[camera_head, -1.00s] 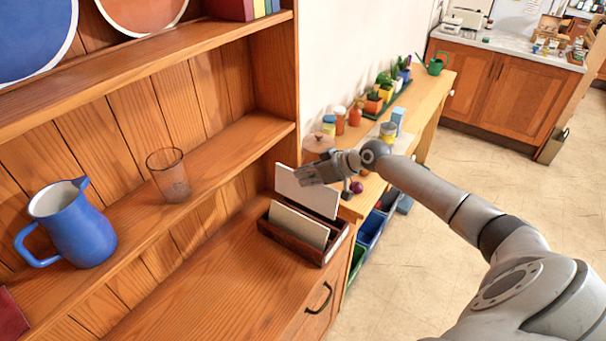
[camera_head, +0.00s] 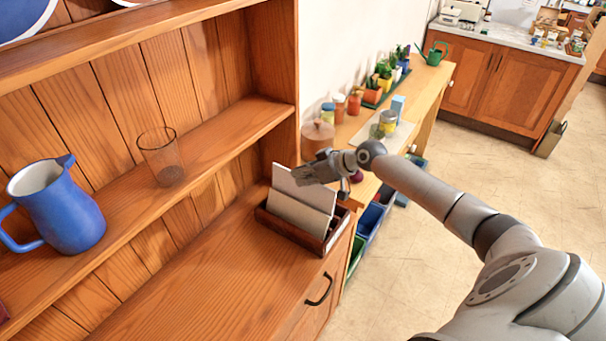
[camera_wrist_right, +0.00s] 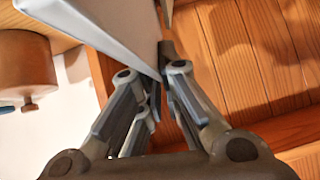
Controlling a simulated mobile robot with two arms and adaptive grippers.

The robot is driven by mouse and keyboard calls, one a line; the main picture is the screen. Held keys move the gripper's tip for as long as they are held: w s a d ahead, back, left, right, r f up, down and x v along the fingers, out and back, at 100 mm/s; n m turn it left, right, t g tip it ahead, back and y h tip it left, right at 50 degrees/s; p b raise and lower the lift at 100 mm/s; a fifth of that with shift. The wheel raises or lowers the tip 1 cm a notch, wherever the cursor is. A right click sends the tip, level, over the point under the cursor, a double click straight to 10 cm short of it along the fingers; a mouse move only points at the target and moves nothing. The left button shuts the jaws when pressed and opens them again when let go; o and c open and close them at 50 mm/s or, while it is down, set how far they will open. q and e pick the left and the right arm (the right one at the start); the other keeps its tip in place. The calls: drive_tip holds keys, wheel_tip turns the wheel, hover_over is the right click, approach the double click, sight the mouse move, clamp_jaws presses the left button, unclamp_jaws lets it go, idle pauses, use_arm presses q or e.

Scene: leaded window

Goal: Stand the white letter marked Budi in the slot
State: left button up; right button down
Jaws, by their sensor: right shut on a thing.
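A white letter (camera_head: 285,181) stands roughly upright at the back of the dark wooden letter rack (camera_head: 296,238). My right gripper (camera_head: 303,174) is shut on its upper part. The letter's lower part is hidden behind a second pale letter (camera_head: 297,213) in the rack, so I cannot tell how deep it sits. No name can be read on either letter. In the right wrist view the held letter (camera_wrist_right: 95,32) runs down to my right gripper's fingertips (camera_wrist_right: 163,75). My left gripper is out of view.
The rack stands at the right end of the wooden cabinet top (camera_head: 190,290). A blue jug (camera_head: 62,215) and a glass (camera_head: 161,160) are on the shelf to the left. A side table with a lidded brown pot (camera_head: 317,138) stands just beyond the rack.

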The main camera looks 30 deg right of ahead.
sight(324, 187)
wheel_tip(324, 187, down, 3)
drive_tip(key=shift+r+b, duration=0.2)
drive_tip(key=shift+b, duration=0.7)
wheel_tip(324, 187, down, 4)
drive_tip(key=b, duration=0.3)
drive_tip(key=shift+r, duration=0.1)
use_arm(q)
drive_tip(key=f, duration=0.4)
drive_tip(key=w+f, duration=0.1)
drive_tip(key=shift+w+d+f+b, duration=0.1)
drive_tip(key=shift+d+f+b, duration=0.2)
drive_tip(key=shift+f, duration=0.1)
use_arm(e)
drive_tip(key=shift+f, duration=0.2)
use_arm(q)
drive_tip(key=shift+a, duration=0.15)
use_arm(e)
drive_tip(key=c, duration=1.5)
unclamp_jaws()
drive_tip(key=shift+c, duration=0.2)
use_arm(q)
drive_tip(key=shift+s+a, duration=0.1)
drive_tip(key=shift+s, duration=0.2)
use_arm(e)
drive_tip(key=shift+s, duration=0.15)
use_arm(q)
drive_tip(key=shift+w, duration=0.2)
use_arm(e)
drive_tip(key=shift+v, duration=3.95)
